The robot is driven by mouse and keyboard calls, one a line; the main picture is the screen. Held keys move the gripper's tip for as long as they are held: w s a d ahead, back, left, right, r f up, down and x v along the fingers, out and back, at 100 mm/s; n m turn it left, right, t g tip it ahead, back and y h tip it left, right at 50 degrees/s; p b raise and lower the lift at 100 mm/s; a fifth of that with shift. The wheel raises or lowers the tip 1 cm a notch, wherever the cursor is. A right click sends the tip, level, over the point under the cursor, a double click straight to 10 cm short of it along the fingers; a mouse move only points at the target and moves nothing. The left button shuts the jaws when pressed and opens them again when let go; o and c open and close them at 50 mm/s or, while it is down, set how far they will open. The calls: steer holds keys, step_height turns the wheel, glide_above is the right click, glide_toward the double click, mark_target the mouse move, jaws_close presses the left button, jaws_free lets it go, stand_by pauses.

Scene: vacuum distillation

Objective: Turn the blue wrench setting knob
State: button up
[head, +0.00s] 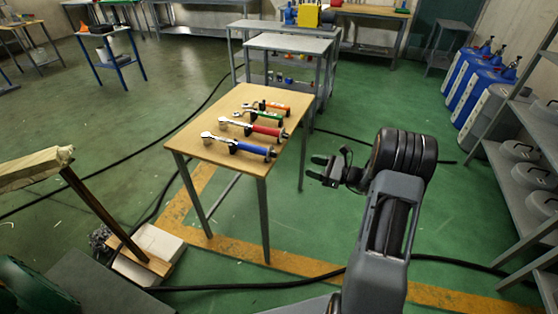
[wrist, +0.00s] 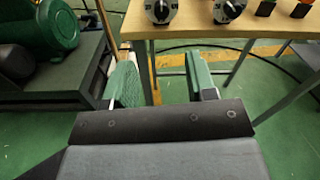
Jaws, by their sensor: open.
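The blue wrench (head: 248,148) lies on the wooden table (head: 190,127), nearest the table's front edge. Its round silver head (head: 207,136) points left and its black end (head: 271,154) points right. My gripper (head: 322,168) is open and empty, right of the table and apart from the wrench. In the wrist view its two fingers (wrist: 163,82) are spread over green floor.
Red (head: 265,130), green (head: 266,117) and orange (head: 276,108) wrenches lie behind the blue one. A grey shelf rack (head: 530,165) stands at the right. Green floor between the table and the rack is mostly clear, with black cables.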

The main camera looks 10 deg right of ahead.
mark_target(276, 155)
steer(key=x, duration=1.3)
steer(key=shift+w, duration=0.2)
steer(key=c, duration=0.9)
steer(key=shift+f, duration=0.1)
steer(key=shift+f+b, duration=0.1)
steer(key=shift+b, duration=0.5)
steer(key=n+b, duration=1.8)
steer(key=b, duration=0.8)
steer(key=shift+b, duration=0.4)
